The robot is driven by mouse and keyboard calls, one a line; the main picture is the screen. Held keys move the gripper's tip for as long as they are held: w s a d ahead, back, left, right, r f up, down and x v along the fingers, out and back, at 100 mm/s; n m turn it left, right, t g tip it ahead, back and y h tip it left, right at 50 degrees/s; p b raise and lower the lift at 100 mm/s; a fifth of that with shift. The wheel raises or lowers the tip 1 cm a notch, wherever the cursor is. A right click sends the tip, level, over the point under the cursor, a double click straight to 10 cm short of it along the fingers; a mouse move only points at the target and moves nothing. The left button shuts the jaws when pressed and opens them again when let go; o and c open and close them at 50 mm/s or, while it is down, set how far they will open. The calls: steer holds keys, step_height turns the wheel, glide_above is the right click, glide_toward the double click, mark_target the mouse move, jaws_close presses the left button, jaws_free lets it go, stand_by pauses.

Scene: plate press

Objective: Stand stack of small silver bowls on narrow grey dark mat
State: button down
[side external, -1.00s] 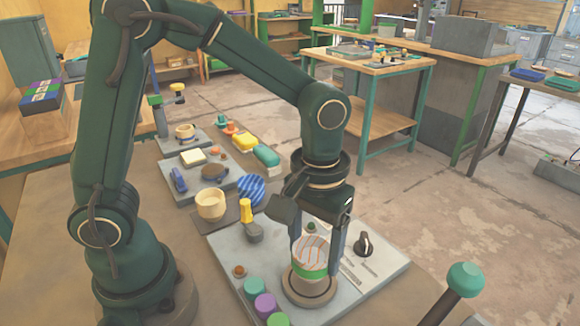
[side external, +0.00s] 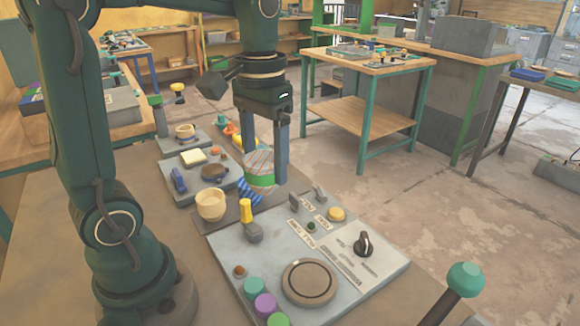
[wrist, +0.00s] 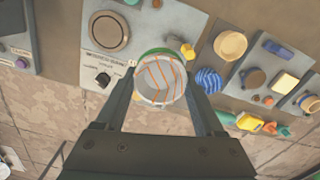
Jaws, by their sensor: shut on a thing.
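The stack of small silver bowls (side external: 258,166) looks pale grey with orange lines and a green band. My gripper (side external: 263,172) points down and is shut on it, with a finger on either side. The wrist view shows the stack (wrist: 160,82) between the fingertips. It is in the air, beyond the dark grey mat (side external: 232,211) in the side view. The mat bears a cream bowl (side external: 211,204) and a blue striped thing (side external: 250,192). The stack hides part of the blue thing in the side view.
A grey panel holds an empty round plate (side external: 309,282), a yellow-handled lever (side external: 246,213), a black knob (side external: 363,244) and several buttons. Behind the mat, another grey panel carries a blue handle (side external: 179,180) and small parts. A teal-knobbed lever (side external: 465,279) stands at the front right.

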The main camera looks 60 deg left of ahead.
steer(key=w+a+f, duration=0.2)
steer(key=a, duration=0.9)
steer(key=w+a+f, duration=0.2)
steer(key=w+a, duration=0.1)
steer(key=a, duration=0.7)
steer(key=shift+n, duration=0.4)
steer(key=w+d+f, duration=0.2)
steer(key=w, duration=0.1)
steer(key=w+d+f, duration=0.4)
steer(key=w, duration=0.1)
steer(key=shift+w+d+f, duration=0.15)
steer(key=shift+w+d, duration=0.1)
steer(key=shift+w, duration=0.05)
steer(key=shift+f, duration=2)
steer(key=shift+f, duration=0.15)
jaws_free()
